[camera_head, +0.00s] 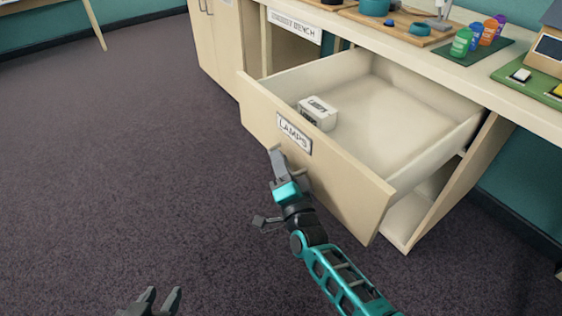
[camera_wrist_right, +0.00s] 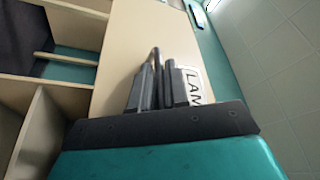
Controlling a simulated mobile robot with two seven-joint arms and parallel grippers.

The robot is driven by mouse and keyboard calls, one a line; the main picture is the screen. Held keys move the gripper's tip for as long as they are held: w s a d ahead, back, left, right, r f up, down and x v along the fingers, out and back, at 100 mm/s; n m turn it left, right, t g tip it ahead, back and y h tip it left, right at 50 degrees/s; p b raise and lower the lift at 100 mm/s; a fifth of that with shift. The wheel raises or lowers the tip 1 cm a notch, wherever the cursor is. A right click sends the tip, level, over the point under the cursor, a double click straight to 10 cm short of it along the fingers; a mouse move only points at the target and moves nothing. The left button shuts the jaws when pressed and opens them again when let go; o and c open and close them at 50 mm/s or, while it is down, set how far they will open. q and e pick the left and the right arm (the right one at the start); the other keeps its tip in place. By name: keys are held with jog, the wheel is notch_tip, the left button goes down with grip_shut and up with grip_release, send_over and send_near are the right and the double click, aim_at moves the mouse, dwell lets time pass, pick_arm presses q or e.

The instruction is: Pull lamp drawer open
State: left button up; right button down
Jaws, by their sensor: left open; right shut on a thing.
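The lamp drawer (camera_head: 345,184) is pulled well out of the bench, its inside open to view. Its pale front carries a LAMPS label (camera_head: 294,134), which shows partly in the right wrist view (camera_wrist_right: 193,87). A small white box (camera_head: 318,113) lies inside toward the front left. My right gripper (camera_head: 279,160) is at the drawer front, just below the label. It is shut on the drawer's handle (camera_wrist_right: 155,58), a thin dark bar mostly hidden by the fingers. My left gripper (camera_head: 159,298) is open and empty at the bottom edge, apart from the drawer.
A closed cabinet (camera_head: 221,45) stands left of the drawer. The carpet (camera_head: 120,150) is clear.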

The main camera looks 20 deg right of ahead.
jog(key=shift+s+a+f, duration=0.1)
jog(key=shift+s+a, duration=0.05)
jog(key=shift+a, duration=0.05)
dwell(0.3)
jog(key=c, duration=1.5)
grip_release()
jog(key=shift+s, duration=0.1)
jog(key=p+v, duration=0.2)
jog(key=v, duration=1)
jog(key=shift+s+p, duration=0.35)
jog(key=shift+p, duration=0.05)
